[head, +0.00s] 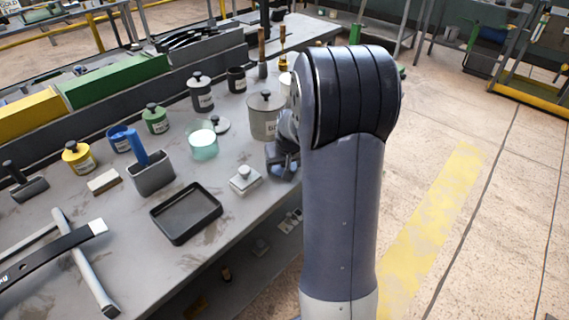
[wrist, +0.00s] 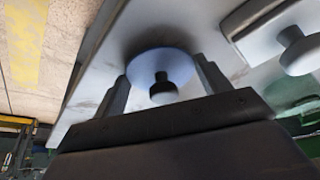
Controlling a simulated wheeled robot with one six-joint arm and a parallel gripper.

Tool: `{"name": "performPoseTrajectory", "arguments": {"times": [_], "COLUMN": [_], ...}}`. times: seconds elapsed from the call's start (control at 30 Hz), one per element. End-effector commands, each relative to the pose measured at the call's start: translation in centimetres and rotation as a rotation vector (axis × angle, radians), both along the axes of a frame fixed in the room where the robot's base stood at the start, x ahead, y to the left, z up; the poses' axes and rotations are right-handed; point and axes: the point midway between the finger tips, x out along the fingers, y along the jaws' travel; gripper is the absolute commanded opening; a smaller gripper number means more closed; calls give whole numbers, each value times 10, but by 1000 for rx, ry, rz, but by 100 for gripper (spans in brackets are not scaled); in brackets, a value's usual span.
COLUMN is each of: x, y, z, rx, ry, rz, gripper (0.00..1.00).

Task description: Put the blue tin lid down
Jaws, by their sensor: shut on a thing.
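The blue tin lid (wrist: 150,62), a round disc with a dark knob, is between the two fingers of my gripper (wrist: 162,80) in the wrist view. The fingers are shut on its rim from both sides. It is over the grey bench top near the front edge, with a dark shadow beside it; I cannot tell whether it touches the bench. In the head view my gripper (head: 283,160) is at the bench edge, partly behind my arm, and the lid is hidden there. A blue tin (head: 119,139) stands farther back on the bench.
A pale square block with a knob (head: 245,180) is close to my gripper. A large grey lidded canister (head: 265,116) stands behind it. A black tray (head: 186,213), a pale green glass jar (head: 203,145) and a loose dark lid (head: 217,125) are nearby.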

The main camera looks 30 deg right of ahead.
Motion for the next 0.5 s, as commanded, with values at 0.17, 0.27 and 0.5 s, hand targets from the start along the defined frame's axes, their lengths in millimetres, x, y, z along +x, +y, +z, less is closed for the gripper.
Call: {"name": "performPoseTrajectory", "arguments": {"times": [0.17, 0.27, 0.5], "x": [0, 0, 0], "y": [0, 0, 0], "z": [0, -4, -3], "rx": [0, 0, 0], "ry": [0, 0, 0], "rz": [0, 0, 0], "gripper": [49, 49, 89]}}
